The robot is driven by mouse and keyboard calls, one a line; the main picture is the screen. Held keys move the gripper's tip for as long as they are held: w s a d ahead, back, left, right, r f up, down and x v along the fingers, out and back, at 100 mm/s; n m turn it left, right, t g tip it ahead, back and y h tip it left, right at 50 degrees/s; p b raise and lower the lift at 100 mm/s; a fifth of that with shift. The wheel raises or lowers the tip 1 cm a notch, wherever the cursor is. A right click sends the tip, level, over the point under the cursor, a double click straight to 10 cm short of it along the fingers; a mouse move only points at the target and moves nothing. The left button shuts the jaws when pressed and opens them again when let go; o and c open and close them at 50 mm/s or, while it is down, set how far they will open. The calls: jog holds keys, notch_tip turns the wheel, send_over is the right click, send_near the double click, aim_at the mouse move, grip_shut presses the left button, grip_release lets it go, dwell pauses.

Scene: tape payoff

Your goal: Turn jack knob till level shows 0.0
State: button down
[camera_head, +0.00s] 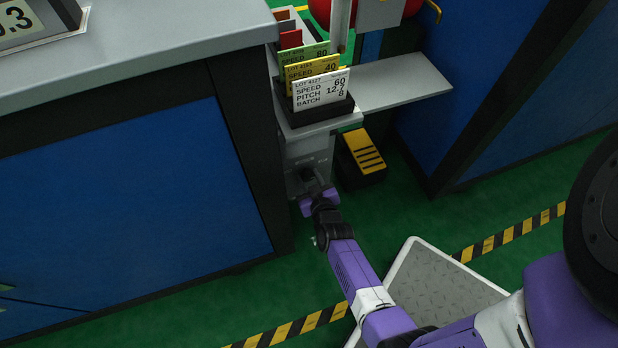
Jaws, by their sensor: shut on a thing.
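The level display (18,20) is at the top left corner, cut off by the picture edge. Its visible digits read "0.3"; anything further left is out of view. My gripper (309,177) is low at the front of the grey post (305,153), below the card holder. It is shut on the jack knob, which is small here and mostly hidden by the fingers. The knob's exact turn cannot be seen.
A grey bench (130,40) with blue panels stands at left. Lot cards (321,90) stand above my gripper, beside a grey shelf (402,82). A yellow-and-black pedal (364,153) is right of the post. A grey plate (440,284) lies on the green floor.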

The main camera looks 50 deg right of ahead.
jog(key=shift+m+t+y+p, duration=0.35)
jog(key=shift+m+y, duration=0.35)
jog(key=shift+m, duration=0.3)
jog(key=shift+f+m+b, duration=0.1)
jog(key=shift+m+b, duration=0.3)
jog(key=shift+b, duration=0.05)
jog(key=shift+d+m+t+y+b, duration=0.1)
jog(key=shift+m+t+y+b, duration=0.35)
jog(key=shift+m+y+b, duration=0.1)
jog(key=shift+s, duration=0.1)
jog(key=c, duration=0.9)
grip_release()
jog(key=shift+o, duration=0.2)
jog(key=p+v, duration=0.3)
jog(key=v, duration=0.5)
jog(key=shift+p, duration=0.3)
